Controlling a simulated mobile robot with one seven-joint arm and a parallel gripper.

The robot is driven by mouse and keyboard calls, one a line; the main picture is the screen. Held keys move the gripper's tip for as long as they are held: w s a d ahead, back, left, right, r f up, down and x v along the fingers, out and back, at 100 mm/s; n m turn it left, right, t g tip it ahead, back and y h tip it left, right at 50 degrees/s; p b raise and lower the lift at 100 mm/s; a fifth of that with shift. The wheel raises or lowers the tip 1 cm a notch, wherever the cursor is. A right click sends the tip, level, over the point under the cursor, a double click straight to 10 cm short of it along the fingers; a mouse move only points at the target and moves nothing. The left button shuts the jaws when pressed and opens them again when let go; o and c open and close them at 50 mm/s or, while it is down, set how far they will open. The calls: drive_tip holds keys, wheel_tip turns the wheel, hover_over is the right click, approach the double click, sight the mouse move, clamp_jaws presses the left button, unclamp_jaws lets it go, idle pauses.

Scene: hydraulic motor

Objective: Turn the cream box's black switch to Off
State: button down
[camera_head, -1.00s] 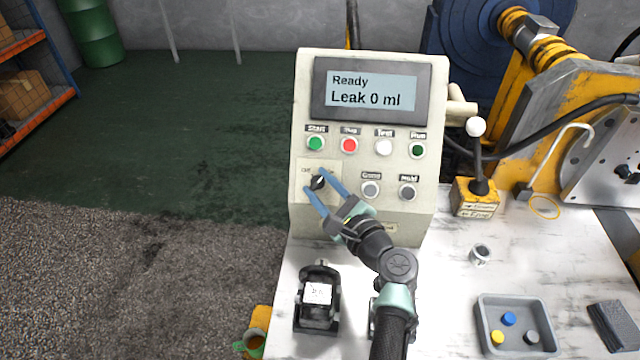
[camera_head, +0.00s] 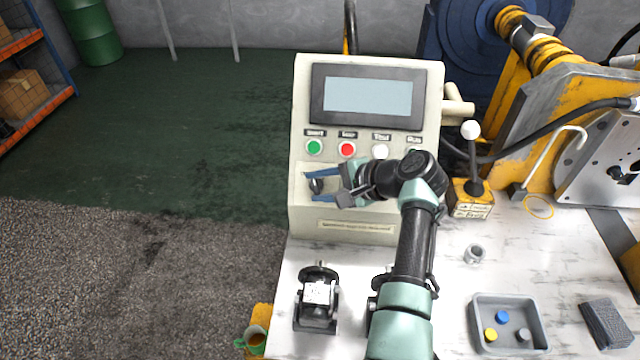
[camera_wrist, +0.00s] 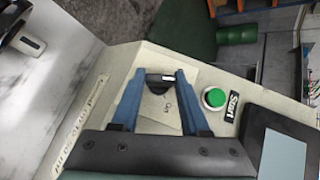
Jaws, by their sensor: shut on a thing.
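The cream box (camera_head: 304,226) stands at the back of the white table, its screen (camera_head: 367,97) lit but blank. The black switch (camera_head: 316,185) is at the lower left of its front panel. My gripper (camera_head: 312,185) reaches in from the right and is shut on the switch, one blue finger on each side of it. In the wrist view the black switch (camera_wrist: 160,84) sits between the fingertips, with an "On" label beside it. The arm hides the lower right buttons and any other switch label.
The green Start button (camera_head: 314,147), a red button (camera_head: 347,149) and a white button (camera_head: 380,151) are just above my gripper. A lever with a white knob (camera_head: 471,129) stands at the right. A grey tray (camera_head: 480,339) and a small black device (camera_head: 318,297) lie in front.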

drive_tip(key=n+g+h, duration=0.1)
drive_tip(key=n, duration=0.1)
drive_tip(key=n+g+h, duration=0.1)
drive_tip(key=g, duration=0.1)
drive_tip(key=shift+w+a+r+n+h, duration=0.1)
drive_tip(key=shift+w+n+h, duration=0.05)
drive_tip(key=shift+n+h, duration=0.2)
drive_tip(key=shift+n, duration=0.25)
drive_tip(key=shift+c, duration=2)
unclamp_jaws()
drive_tip(key=p+v, duration=0.1)
drive_tip(key=v, duration=1.2)
drive_tip(key=shift+w+a, duration=0.1)
